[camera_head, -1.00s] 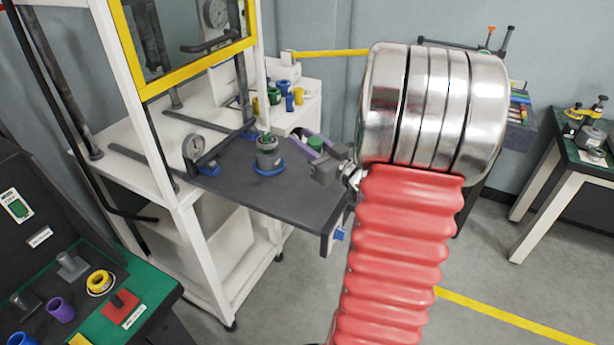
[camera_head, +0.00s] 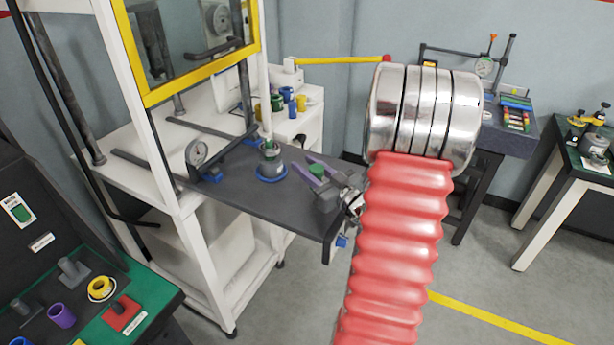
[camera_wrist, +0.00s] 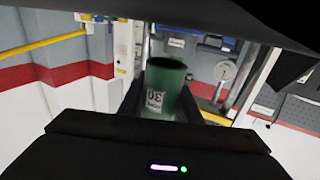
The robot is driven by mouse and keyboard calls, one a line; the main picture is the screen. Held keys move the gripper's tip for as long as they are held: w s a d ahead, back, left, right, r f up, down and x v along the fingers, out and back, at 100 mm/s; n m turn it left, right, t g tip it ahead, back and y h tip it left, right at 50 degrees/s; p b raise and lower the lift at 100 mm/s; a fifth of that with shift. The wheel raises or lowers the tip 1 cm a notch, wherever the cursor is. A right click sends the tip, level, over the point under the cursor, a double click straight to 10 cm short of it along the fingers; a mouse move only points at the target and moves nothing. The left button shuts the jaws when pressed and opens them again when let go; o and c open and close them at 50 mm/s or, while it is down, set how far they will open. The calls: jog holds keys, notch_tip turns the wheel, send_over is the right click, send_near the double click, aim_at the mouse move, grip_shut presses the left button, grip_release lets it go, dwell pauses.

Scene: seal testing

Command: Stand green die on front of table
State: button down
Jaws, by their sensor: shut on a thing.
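The green die (camera_wrist: 165,88) is a hollow green cylinder with a white number label, upright between my fingers in the wrist view. In the head view the green die (camera_head: 317,170) shows as a small green piece between purple fingers. My gripper (camera_head: 314,170) is shut on it, above the right part of a dark grey table top (camera_head: 255,205). Whether the die's underside touches the table is hidden.
A grey cylinder (camera_head: 270,158) with a blue base ring stands on the table left of my gripper. Coloured cylinders (camera_head: 289,102) are on a white bench behind. The table's near strip looks clear.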

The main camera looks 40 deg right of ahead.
jog(key=shift+f, duration=1.55)
jog(key=c, duration=1.3)
grip_release()
jog(key=shift+f, duration=0.1)
jog(key=s, duration=1.2)
jog(key=shift+a, duration=0.35)
jog(key=shift+s+f, duration=0.1)
